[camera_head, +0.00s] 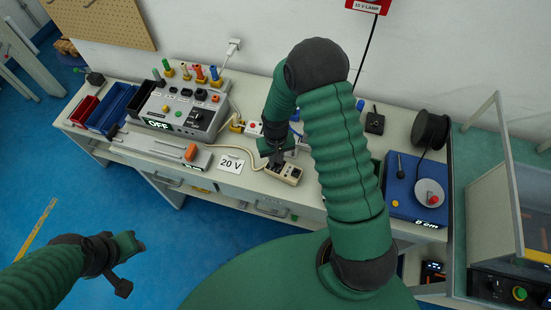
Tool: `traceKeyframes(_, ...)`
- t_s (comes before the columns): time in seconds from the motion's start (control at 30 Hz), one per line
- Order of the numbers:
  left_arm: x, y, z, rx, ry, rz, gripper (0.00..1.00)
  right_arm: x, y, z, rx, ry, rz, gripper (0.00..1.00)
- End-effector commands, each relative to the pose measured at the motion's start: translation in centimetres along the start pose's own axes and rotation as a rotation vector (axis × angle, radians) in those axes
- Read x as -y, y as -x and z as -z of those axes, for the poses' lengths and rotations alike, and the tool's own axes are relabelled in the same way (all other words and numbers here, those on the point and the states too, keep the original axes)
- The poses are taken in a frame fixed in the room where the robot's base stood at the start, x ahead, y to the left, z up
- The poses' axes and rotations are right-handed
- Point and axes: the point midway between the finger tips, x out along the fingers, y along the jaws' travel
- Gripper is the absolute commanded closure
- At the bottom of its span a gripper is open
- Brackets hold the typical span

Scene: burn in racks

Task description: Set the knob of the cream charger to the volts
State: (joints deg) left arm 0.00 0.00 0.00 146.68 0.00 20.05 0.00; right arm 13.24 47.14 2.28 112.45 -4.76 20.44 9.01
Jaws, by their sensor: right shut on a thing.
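The cream charger (284,173) lies on the bench near its front edge, with dark parts on its top. My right gripper (275,160) reaches down from above and is shut at the charger's far left end. The knob between its fingers is mostly hidden by the gripper. A white card reading "20 V" (231,163) lies just left of the charger. My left gripper (122,265) hangs over the blue floor at the lower left, away from the bench.
A grey panel reading "OFF" (185,112) stands on the bench at left, beside blue bins (110,108). A grey device with an orange part (160,150) lies in front. A blue unit reading "0 cm" (415,188) stands at right. A cable runs to the charger.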

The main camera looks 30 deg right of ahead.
Motion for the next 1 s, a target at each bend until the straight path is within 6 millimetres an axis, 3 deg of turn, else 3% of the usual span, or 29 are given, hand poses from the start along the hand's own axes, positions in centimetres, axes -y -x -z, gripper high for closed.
traceKeyframes(0.4,0.0,0.0,0.0,0.0,0.0,0.0,0.64,0.0,0.0,0.0,-0.001,0.0,0.0,1.0)
traceKeyframes(0.43,0.0,0.0,0.0,0.0,0.0,0.0,0.64,0.0,0.0,0.0,-0.001,0.0,0.0,0.82)
traceKeyframes(0.6,0.0,0.0,0.0,0.0,0.0,0.0,0.64,0.0,0.0,0.0,0.0,0.0,0.0,0.61)
traceKeyframes(0.87,0.0,0.0,0.0,0.0,0.0,0.0,0.64,0.0,0.0,0.0,0.0,0.0,0.0,0.61)
traceKeyframes(1.0,0.0,-0.1,0.0,0.0,0.0,0.0,0.64,0.0,1.1,0.2,-0.004,0.0,0.0,0.61)
